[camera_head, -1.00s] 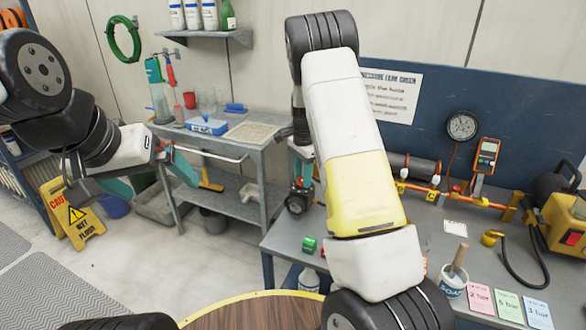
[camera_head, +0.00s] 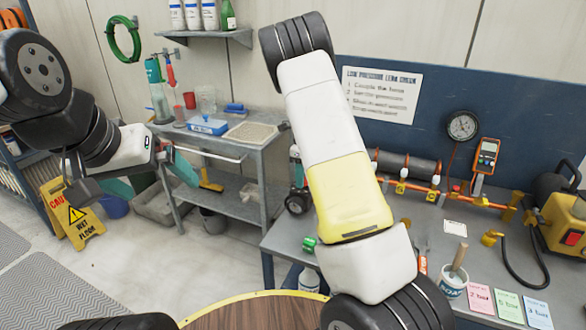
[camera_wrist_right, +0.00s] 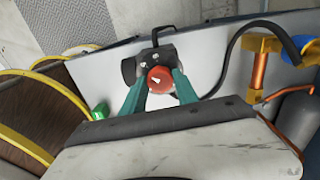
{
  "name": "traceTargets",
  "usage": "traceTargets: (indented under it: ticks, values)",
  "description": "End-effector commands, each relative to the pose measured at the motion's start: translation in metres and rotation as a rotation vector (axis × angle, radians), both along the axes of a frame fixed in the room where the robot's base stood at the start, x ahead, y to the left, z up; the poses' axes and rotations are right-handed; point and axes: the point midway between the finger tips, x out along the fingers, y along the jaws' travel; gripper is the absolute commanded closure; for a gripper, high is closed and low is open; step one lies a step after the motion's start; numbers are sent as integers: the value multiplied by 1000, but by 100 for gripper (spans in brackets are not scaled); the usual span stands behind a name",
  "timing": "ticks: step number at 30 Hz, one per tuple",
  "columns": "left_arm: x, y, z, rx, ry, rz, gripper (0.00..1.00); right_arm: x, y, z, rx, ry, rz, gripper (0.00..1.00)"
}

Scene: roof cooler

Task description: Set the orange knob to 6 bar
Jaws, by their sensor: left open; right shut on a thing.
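In the right wrist view, the orange-red knob (camera_wrist_right: 159,80) has a white pointer mark and sits on a dark round body (camera_wrist_right: 129,70). My right gripper (camera_wrist_right: 158,75) has its teal fingers on either side of the knob, shut on it. The knob's scale cannot be read. In the head view, my right arm covers most of that gripper and the knob; part of a black round body (camera_head: 298,202) shows at the bench's left edge. My left gripper (camera_head: 172,172) is open and empty at the left, in front of the grey side table.
A dial gauge (camera_head: 462,126) and a meter (camera_head: 486,155) stand behind copper pipes on the workbench (camera_head: 420,232). A yellow machine (camera_head: 562,228) with a black hose is at right. A soap cup (camera_head: 453,284) and several bar cards (camera_head: 480,296) lie near the front. A green block (camera_head: 309,245) is near my right arm.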

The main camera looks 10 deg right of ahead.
Motion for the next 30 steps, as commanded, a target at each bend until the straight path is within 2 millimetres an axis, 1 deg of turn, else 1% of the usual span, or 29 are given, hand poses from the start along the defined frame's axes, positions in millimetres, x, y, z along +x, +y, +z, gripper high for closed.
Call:
traceTargets:
  ticks: [12, 18, 24, 30]
  values:
    - [0, 0, 0, 0, 0, 0, 0, 1, 0, 1, -1, -4, -391, 100]
    - [0, 0, 0, 0, 0, 0, 0, 2, 0, 1, 0, -5, -557, 100]
    - [0, 0, 0, 0, 0, 0, 0, 2, 0, 1, 1, -6, -683, 100]
    - [0, 0, 0, 0, 0, 0, 0, 2, 0, 1, 1, -5, -761, 100]
